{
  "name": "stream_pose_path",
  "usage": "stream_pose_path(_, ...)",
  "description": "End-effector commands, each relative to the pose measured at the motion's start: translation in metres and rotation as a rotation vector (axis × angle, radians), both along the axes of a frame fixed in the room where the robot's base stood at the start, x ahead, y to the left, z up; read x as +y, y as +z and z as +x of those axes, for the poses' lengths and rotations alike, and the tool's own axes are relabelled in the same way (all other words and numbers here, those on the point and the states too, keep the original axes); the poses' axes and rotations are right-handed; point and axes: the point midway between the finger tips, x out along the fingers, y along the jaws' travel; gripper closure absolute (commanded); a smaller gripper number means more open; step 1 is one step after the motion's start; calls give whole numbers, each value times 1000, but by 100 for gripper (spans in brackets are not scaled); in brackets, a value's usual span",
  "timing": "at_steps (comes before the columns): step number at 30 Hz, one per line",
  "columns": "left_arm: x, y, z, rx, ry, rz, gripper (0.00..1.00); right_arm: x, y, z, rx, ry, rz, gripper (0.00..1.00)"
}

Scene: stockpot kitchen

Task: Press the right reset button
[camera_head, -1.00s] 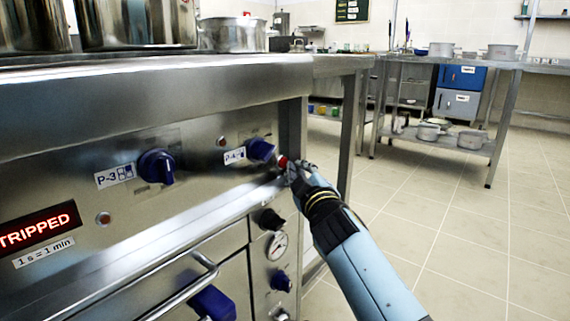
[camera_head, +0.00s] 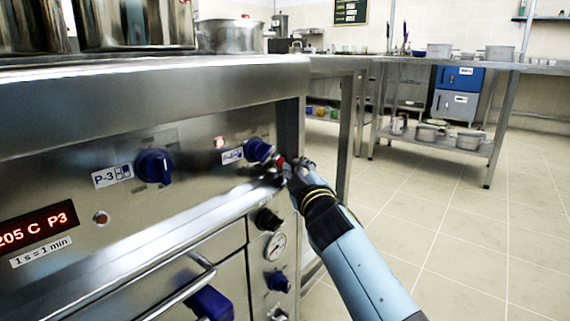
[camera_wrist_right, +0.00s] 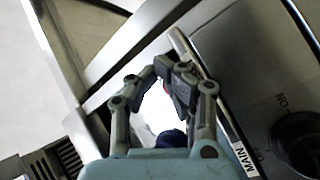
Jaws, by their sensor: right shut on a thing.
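The red reset button (camera_head: 282,161) sits at the right end of the stove's front panel, beside the blue P-4 knob (camera_head: 259,150). My right gripper (camera_head: 289,168) is at the button, with its fingers closed around it and mostly hiding it. In the right wrist view, a bit of red (camera_wrist_right: 167,87) shows between the fingertips (camera_wrist_right: 168,80). The display (camera_head: 38,227) on the panel reads "205 C P3". A small lamp (camera_head: 220,143) left of the P-4 knob looks bright. My left gripper is not in view.
The blue P-3 knob (camera_head: 154,167) is further left on the panel. Below are a black knob (camera_head: 267,219), a gauge (camera_head: 276,245) and an oven handle (camera_head: 185,291). Pots (camera_head: 230,35) stand on the stove top. Open tiled floor lies to the right.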

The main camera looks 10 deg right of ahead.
Motion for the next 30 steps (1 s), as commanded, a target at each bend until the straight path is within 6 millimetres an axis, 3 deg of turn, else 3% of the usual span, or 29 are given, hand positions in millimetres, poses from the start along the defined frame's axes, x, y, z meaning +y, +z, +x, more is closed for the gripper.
stream_pose_path(11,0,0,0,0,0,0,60,6,4,3,-10,8,13,100)
stream_pose_path(30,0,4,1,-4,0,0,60,-3,-2,-13,-3,4,7,100)
